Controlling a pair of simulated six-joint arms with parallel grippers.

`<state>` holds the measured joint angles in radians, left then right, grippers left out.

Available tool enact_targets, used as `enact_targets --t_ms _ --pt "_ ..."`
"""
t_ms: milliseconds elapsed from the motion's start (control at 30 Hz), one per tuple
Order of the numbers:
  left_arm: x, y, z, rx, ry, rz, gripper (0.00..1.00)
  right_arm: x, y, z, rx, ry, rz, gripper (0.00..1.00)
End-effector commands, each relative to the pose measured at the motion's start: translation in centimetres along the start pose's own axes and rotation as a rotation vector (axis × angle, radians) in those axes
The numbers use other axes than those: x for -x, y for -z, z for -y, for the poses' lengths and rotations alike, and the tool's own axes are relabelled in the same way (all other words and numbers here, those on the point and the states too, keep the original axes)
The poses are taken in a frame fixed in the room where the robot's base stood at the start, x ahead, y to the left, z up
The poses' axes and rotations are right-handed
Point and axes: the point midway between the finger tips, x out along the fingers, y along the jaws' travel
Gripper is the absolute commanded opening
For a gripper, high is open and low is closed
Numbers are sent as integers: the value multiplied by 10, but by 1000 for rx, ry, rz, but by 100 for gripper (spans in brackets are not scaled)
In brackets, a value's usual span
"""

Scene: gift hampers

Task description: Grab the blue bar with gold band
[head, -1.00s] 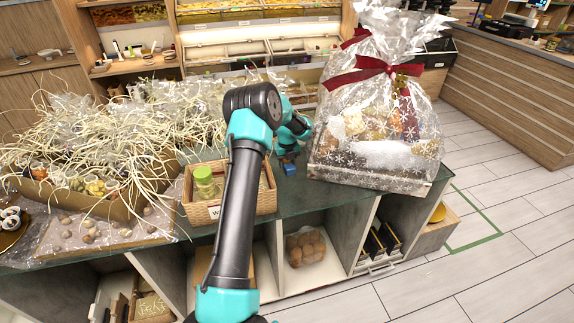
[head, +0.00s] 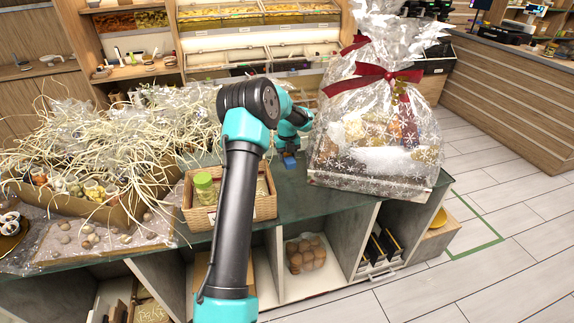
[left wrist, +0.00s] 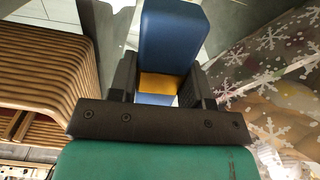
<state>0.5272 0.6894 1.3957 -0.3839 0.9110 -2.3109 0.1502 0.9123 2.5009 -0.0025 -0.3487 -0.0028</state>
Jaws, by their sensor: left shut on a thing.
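The blue bar with gold band (left wrist: 168,40) is between the fingers of my left gripper (left wrist: 170,92) in the left wrist view. Its gold band (left wrist: 160,84) shows between the fingertips. In the head view the blue bar (head: 289,160) is a small blue patch below my left gripper (head: 289,152), over the dark counter between the basket and the wrapped hamper. My left gripper is shut on the bar. I cannot tell whether the bar touches the counter. My right gripper is not in view.
A wicker basket (head: 228,212) with a green-lidded jar (head: 204,187) stands left of the gripper. A large clear-wrapped hamper with a red bow (head: 378,75) stands close on the right. Crates with pale shredded filling (head: 85,150) cover the left counter.

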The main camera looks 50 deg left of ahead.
Motion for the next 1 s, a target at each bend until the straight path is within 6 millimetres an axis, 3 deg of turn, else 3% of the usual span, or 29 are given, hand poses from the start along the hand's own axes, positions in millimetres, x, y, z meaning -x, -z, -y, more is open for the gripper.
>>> enact_targets --t_ms 100,300,833,1000 --pt "21 0 0 0 1 3 19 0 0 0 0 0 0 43" --pt "37 0 0 0 0 1 19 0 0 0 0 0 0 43" --pt "38 0 0 -1 -1 0 19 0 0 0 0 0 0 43" --pt "41 8 10 -19 0 0 19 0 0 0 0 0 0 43"
